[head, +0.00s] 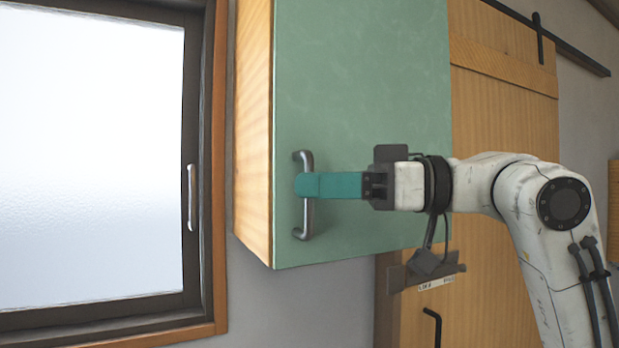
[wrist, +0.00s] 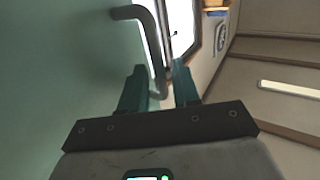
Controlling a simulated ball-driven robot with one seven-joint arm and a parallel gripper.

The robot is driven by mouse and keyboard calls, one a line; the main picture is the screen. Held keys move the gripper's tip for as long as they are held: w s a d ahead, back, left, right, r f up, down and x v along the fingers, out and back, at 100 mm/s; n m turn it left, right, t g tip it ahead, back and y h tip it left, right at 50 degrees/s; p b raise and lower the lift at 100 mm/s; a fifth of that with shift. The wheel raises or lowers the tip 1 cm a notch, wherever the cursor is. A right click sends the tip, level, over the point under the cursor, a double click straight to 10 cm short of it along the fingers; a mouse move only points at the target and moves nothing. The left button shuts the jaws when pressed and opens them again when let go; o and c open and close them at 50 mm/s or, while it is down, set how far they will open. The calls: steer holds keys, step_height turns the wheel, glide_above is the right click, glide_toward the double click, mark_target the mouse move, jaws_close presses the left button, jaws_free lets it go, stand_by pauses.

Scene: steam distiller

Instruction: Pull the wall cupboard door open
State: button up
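The wall cupboard has a green door (head: 360,90) and a light wooden side (head: 253,120). The door appears flush with the cupboard body. A grey metal bar handle (head: 307,222) stands upright near the door's left edge. My gripper (head: 304,185) reaches in from the right, its teal fingers level with the handle's middle. In the wrist view the handle (wrist: 152,35) runs down between the two fingertips of my gripper (wrist: 158,72). The fingers are apart, with a gap showing beside the bar. The green door (wrist: 60,80) fills the left of that view.
A frosted window (head: 90,150) with a dark frame and its own handle (head: 191,198) is left of the cupboard. A wooden sliding door (head: 505,130) hangs from a dark rail (head: 560,45) behind my arm on the right.

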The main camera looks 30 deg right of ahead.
steer(key=shift+x, duration=0.8)
steer(key=shift+c, duration=0.2)
jaws_close()
